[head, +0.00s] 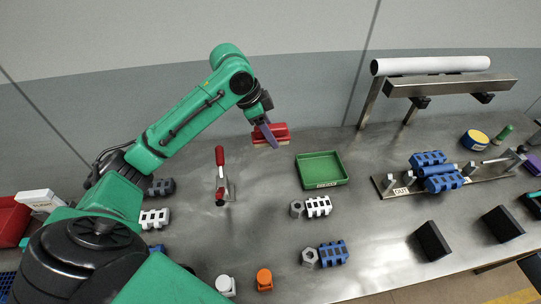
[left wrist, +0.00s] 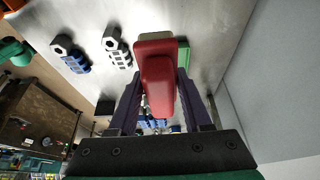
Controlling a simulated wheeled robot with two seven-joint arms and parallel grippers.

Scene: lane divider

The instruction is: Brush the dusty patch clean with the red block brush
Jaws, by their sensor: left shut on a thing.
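The red block brush (head: 282,131) is in my left gripper (head: 267,132), near the back edge of the grey metal table. The left wrist view shows the red brush (left wrist: 158,88) between the two purple fingers of the gripper (left wrist: 158,76), which are shut on its upright grip. The wider red base lies beyond the grip. I cannot tell whether the brush touches the table. I cannot make out the dusty patch in either view; the brush or arm may hide it. My right gripper is not in view.
A green tray (head: 321,170) lies right of the brush. A red-handled toggle clamp (head: 221,178) stands left of it. White and blue slotted blocks and nuts lie in front. A metal rack with a white roll (head: 430,65) stands back right. Bare table surrounds the clamp.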

